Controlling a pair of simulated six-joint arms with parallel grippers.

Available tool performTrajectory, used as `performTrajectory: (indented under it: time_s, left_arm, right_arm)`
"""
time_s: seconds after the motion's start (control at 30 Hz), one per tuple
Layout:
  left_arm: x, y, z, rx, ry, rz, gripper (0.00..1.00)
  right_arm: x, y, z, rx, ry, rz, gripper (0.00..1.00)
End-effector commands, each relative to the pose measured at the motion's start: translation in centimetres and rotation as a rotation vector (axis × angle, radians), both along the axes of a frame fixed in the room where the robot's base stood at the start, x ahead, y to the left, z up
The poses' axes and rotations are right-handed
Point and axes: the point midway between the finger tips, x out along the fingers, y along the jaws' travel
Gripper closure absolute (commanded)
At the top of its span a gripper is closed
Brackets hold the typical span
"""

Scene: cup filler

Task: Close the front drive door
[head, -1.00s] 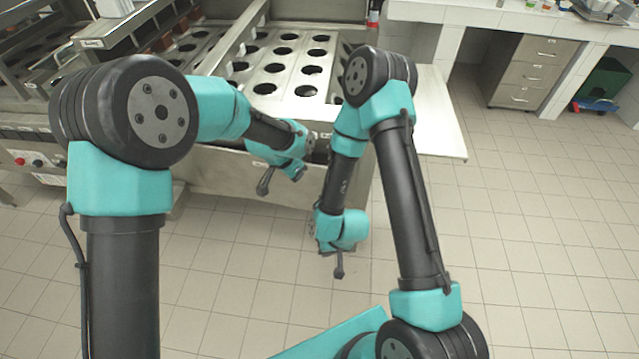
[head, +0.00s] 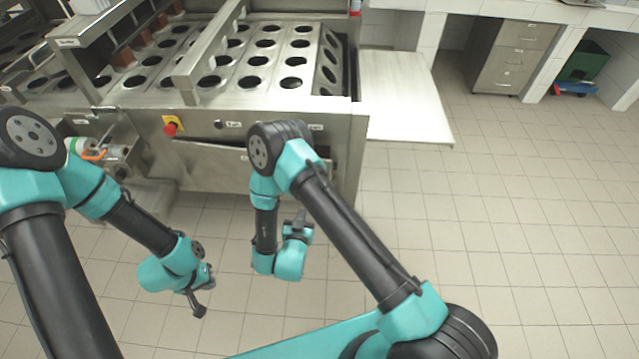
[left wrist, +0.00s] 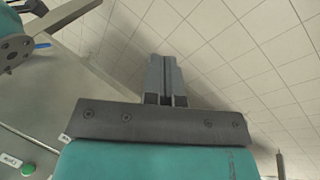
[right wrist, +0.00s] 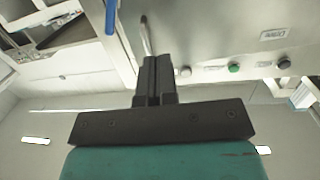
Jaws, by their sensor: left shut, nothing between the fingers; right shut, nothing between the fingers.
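The front drive door looks like the long steel panel (head: 215,165) on the machine's front in the head view. A dark gap runs along its top edge, so it seems slightly ajar; my right arm hides its right part. My left gripper (head: 200,304) is shut and empty, low over the floor in front of the machine. Its shut fingers show in the left wrist view (left wrist: 166,80). My right gripper (head: 299,223) is shut and empty, in front of the machine near the door's right end. Its shut fingers show in the right wrist view (right wrist: 154,78), before a steel panel with buttons.
The cup filler (head: 160,75) has rows of round holes on top. A red emergency button (head: 170,129) sits above the door. An open bay with a motor (head: 112,152) lies left of it. A steel shelf (head: 405,95) juts out right. The tiled floor (head: 480,230) is clear.

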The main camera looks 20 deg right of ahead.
Motion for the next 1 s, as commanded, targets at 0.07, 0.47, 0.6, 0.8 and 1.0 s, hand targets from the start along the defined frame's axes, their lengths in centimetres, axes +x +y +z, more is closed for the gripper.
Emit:
performTrajectory:
  time_s: [0.07, 0.47, 0.6, 0.8, 1.0]
  left_arm:
    - [-1.6, 1.2, -0.2, -0.002, 0.021, 0.055, 1.00]
    - [-2.5, 1.8, -0.3, -0.001, 0.032, 0.092, 1.00]
    - [-2.5, 1.8, -0.3, -0.001, 0.032, 0.091, 1.00]
    - [-2.5, 1.8, -0.3, -0.001, 0.032, 0.090, 1.00]
    - [-2.5, 1.8, -0.3, -0.001, 0.032, 0.090, 1.00]
  right_arm:
    - [-0.5, 0.8, 0.4, -0.038, -0.050, -0.012, 1.00]
    - [-0.8, 1.2, 0.9, -0.068, -0.089, -0.026, 1.00]
    - [-0.5, 1.0, 0.9, -0.067, -0.089, -0.026, 1.00]
    - [1.1, 0.2, 0.9, -0.065, -0.089, -0.028, 1.00]
    - [4.0, -1.3, 0.9, -0.066, -0.090, -0.028, 1.00]
